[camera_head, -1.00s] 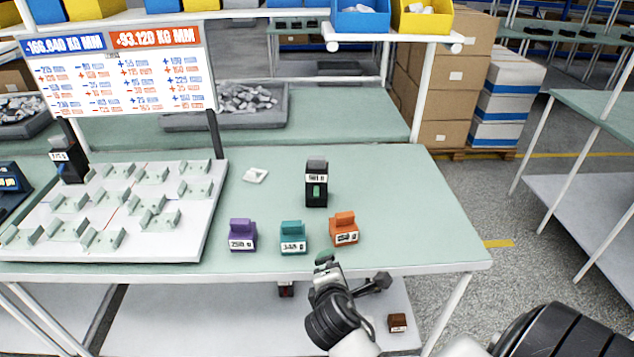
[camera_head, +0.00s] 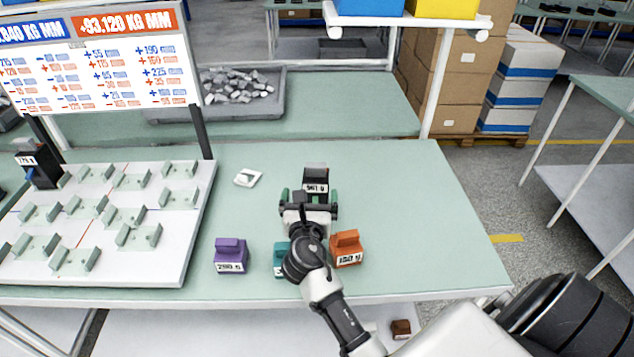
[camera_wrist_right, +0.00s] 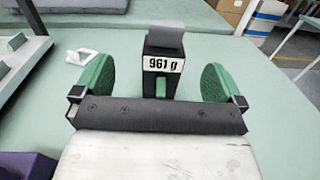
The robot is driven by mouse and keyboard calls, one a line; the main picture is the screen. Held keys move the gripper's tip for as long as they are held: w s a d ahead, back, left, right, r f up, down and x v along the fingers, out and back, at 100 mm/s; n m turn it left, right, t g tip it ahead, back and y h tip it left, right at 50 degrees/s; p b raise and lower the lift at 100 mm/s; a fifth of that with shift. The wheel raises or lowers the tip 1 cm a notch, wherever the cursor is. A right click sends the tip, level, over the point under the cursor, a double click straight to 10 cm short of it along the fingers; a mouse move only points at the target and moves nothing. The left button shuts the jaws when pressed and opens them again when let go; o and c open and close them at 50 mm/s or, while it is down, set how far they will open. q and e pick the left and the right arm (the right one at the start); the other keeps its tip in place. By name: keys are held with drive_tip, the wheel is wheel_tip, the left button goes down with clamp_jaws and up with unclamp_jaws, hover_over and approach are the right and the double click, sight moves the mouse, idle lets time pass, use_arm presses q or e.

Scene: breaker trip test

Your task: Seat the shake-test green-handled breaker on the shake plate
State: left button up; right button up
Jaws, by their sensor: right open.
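The green-handled breaker (camera_head: 316,179) is a black block with a grey top and a white label, standing on the green table. In the right wrist view the breaker (camera_wrist_right: 163,62) shows its label "961 g" and a small green handle. My right gripper (camera_head: 309,197) is open, its green pads to the left and right in front of the breaker. In the wrist view the gripper (camera_wrist_right: 160,85) has clear gaps on both sides of the breaker. The white plate with several pale green brackets (camera_head: 198,225) lies on the left of the table. My left gripper is not in view.
Purple (camera_head: 230,256), teal (camera_head: 280,258) and orange (camera_head: 346,249) labelled blocks stand near the front; my right arm partly covers the teal one. A small white piece (camera_head: 248,177) lies left of the breaker. A black block (camera_head: 38,165) stands at the far left. The table's right side is clear.

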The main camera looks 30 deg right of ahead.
sight(316, 173)
drive_tip(key=x, duration=0.4)
drive_tip(key=shift+w+d+r, duration=0.15)
drive_tip(key=x, duration=0.3)
drive_tip(key=p+x, duration=0.1)
drive_tip(key=x, duration=0.1)
drive_tip(key=shift+d+f, duration=0.3)
drive_tip(key=shift+d, duration=0.25)
drive_tip(key=shift+w+d, duration=0.15)
drive_tip(key=shift+w, duration=0.1)
drive_tip(key=shift+s, duration=0.1)
drive_tip(key=c, duration=1.8)
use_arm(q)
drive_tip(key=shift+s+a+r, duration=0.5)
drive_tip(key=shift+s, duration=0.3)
use_arm(e)
drive_tip(key=shift+r, duration=0.1)
clamp_jaws()
